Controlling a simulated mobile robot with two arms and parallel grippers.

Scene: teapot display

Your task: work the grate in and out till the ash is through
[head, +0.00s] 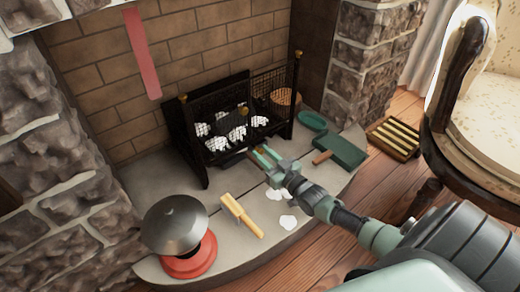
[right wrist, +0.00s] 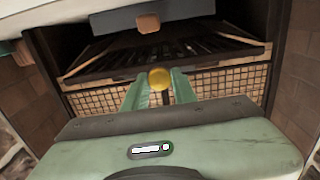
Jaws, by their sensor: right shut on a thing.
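The black grate basket (head: 197,160) stands in the brick fireplace, with several white lumps (head: 238,133) in it and wire mesh at its side. My right gripper (head: 260,154) is low at the front of the basket. In the right wrist view its two green fingers (right wrist: 156,90) are on either side of a round brass knob (right wrist: 160,78), shut on it. Dark grate slats (right wrist: 165,50) and wire mesh (right wrist: 215,82) show behind the knob. How far the grate is pulled out is hard to tell. My left gripper is not in view.
White patches (head: 288,222) lie on the stone hearth (head: 150,180). An armchair (head: 455,100) stands at right.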

